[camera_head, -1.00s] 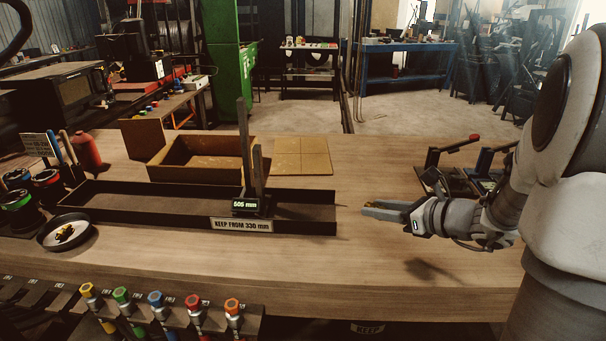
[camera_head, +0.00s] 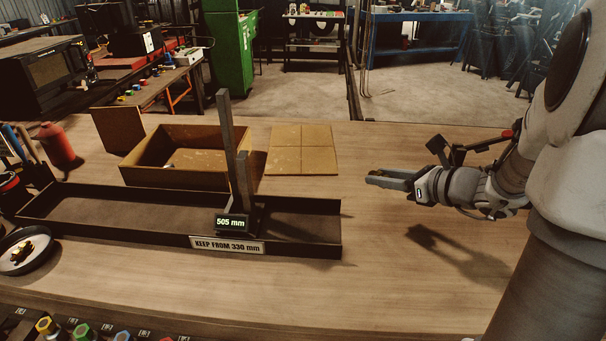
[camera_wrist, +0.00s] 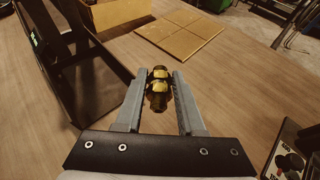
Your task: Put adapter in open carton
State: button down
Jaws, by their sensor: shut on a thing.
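My gripper (camera_head: 372,180) is shut on a yellow and black adapter (camera_wrist: 158,88), which sits between the fingertips in the wrist view. In the head view the gripper hangs above the right part of the bench, with its shadow below and right; the adapter is hard to make out there. The open carton (camera_head: 215,180) is a brown box with a raised flap at its left, standing on the bench to the left of and beyond the gripper. A small pale item lies inside it. Part of a carton wall shows in the wrist view (camera_wrist: 118,14).
A long dark tray (camera_head: 100,217) with an upright post (camera_head: 227,130) and a "505 mm" display (camera_head: 232,223) lies in front of the carton. A flat tan panel (camera_head: 302,150) lies right of it. A dish (camera_head: 42,262) holds a yellow-black piece. Bench between tray and gripper is clear.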

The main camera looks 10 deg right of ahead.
jog(key=shift+w+f, duration=0.1)
jog(key=shift+w, duration=0.4)
jog(key=b, duration=0.1)
send_over(347, 192)
notch_tip(347, 192, down, 7)
jog(key=shift+s+r, duration=0.1)
jog(key=shift+s, duration=0.05)
jog(key=shift+f+b, duration=0.5)
jog(key=shift+f, duration=1.5)
jog(key=shift+f, duration=0.1)
jog(key=shift+f, duration=0.15)
jog(key=c, duration=0.5)
grip_release()
